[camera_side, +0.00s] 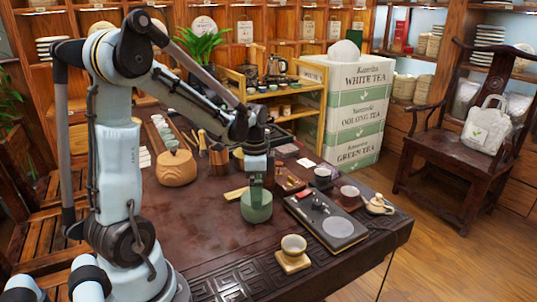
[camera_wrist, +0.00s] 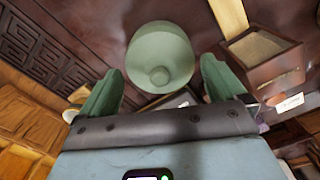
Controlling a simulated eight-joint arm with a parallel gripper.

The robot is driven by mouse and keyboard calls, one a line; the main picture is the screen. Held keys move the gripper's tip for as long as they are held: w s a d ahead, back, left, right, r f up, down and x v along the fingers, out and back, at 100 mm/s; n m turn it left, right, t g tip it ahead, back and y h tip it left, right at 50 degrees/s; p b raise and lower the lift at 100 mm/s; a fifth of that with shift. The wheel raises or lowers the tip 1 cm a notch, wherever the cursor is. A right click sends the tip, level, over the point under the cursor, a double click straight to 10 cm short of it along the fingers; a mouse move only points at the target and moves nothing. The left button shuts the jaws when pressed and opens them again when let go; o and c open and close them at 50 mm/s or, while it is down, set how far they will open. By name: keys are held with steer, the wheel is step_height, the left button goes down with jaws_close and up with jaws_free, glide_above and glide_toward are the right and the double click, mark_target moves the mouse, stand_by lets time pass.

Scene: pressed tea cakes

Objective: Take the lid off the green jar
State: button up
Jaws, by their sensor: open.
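The green jar (camera_side: 256,210) stands upright on the dark wooden table in the side view. Its pale green round lid (camera_wrist: 158,45), with a small knob, shows from above in the wrist view and appears to be on the jar. My gripper (camera_side: 258,183) is right over the jar, pointing down. In the wrist view its two green fingers are apart, one on each side of the lid, with nothing held. In the side view the fingers hide part of the jar's top, and I cannot tell whether they touch the lid.
A dark tea tray (camera_side: 345,241) lies right of the jar. A cup (camera_side: 293,245) on a wooden coaster stands in front, and a small teapot (camera_side: 378,205) at the right. A round wooden pot (camera_side: 176,168) is behind left. The table's front left is clear.

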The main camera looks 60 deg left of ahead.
steer(key=shift+c, duration=0.5)
steer(key=c, duration=1.1)
steer(key=shift+o, duration=0.2)
